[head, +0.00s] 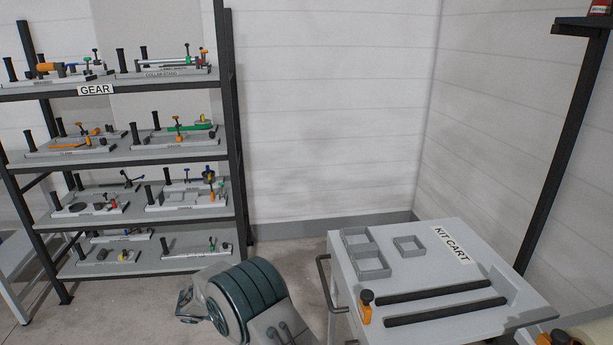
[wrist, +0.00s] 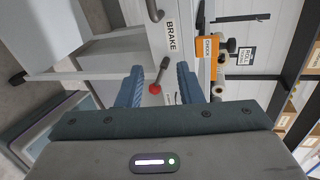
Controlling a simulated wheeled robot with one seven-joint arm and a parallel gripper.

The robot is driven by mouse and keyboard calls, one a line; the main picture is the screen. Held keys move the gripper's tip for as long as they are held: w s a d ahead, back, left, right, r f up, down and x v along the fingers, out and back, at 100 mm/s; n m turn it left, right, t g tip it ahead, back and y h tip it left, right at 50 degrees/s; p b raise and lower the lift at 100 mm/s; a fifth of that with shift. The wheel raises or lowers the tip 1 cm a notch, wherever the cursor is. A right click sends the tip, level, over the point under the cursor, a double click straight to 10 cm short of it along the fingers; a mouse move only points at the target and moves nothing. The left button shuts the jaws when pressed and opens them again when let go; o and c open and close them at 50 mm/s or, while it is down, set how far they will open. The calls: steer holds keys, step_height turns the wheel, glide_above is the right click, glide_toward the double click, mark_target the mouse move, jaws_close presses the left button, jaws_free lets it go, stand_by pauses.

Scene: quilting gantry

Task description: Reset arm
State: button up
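My gripper (wrist: 159,72) shows in the wrist view with its two blue fingers apart and nothing held between them. Beyond the gap is a lever with a red knob (wrist: 155,89), below a "BRAKE" label (wrist: 171,36). I cannot tell how far the knob is from the fingers. In the head view my arm (head: 245,300) is bent low at the bottom centre, left of the kit cart; the gripper's fingers are not seen there.
The kit cart (head: 405,262) carries grey trays (head: 366,250), two dark bars and an orange-and-black item (head: 366,307). A gear shelf (head: 165,180) stands at the left. An orange "CHOCK" label (wrist: 208,46) is near the brake. Floor shows between shelf and cart.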

steer(key=s+d+r+m+g+y, duration=0.2)
steer(key=s+d+r+m+y, duration=0.2)
steer(key=d+r+m, duration=0.4)
steer(key=s+d+r+m+g+y, duration=0.1)
steer(key=s+d+r+m+y, duration=0.3)
steer(key=d+r+m, duration=0.35)
steer(key=s+d+r+m+t+y, duration=0.1)
steer(key=s+d+m+t+y, duration=0.1)
steer(key=s+m, duration=0.5)
steer(key=s+d+r+m+t+y+p, duration=0.1)
steer(key=s+d+m+y, duration=0.3)
steer(key=s+m, duration=0.4)
steer(key=shift+d+m+t+y, duration=0.15)
steer(key=shift+m+t+y, duration=0.4)
steer(key=shift+m, duration=2.4)
steer(key=shift+r, duration=0.1)
